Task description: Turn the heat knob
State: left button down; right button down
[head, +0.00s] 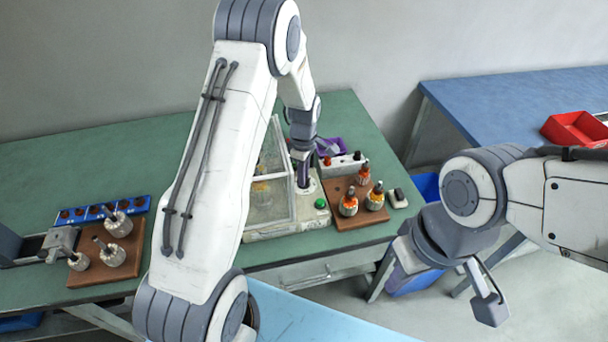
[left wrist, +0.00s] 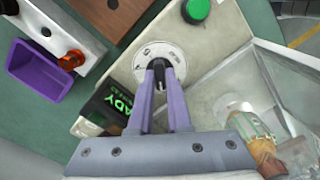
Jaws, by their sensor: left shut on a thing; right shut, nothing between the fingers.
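The heat knob (left wrist: 158,64) is a small dark knob on a round white dial (left wrist: 177,56) on the machine's pale top. My left gripper (left wrist: 159,68) points down at it, with its purple fingers shut on the knob, which they largely hide. In the head view my left gripper (head: 304,180) is at the right side of the machine (head: 285,228), beside its clear cover. A green button (left wrist: 197,10) sits near the dial, and a dark display (left wrist: 110,108) shows green letters reading READY. My right gripper (head: 395,280) hangs shut and empty, off the bench's right front.
A wooden board (head: 362,213) with several orange-topped armatures stands right of the machine. A purple bin (head: 330,146) is behind. At left are another wooden board (head: 90,272) with armatures and a blue rack (head: 75,218). A blue table (head: 520,90) holds a red bin (head: 575,130).

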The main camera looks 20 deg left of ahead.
pick_arm(q)
jog(key=m, duration=0.6)
jog(key=shift+m, duration=0.3)
jog(key=m, duration=0.5)
jog(key=shift+w+m, duration=0.1)
jog(key=shift+m, duration=0.2)
jog(key=c, duration=0.9)
grip_release()
jog(key=shift+o, duration=0.2)
notch_tip(320, 180, up, 10)
jog(key=b, duration=0.1)
jog(key=shift+r, duration=0.25)
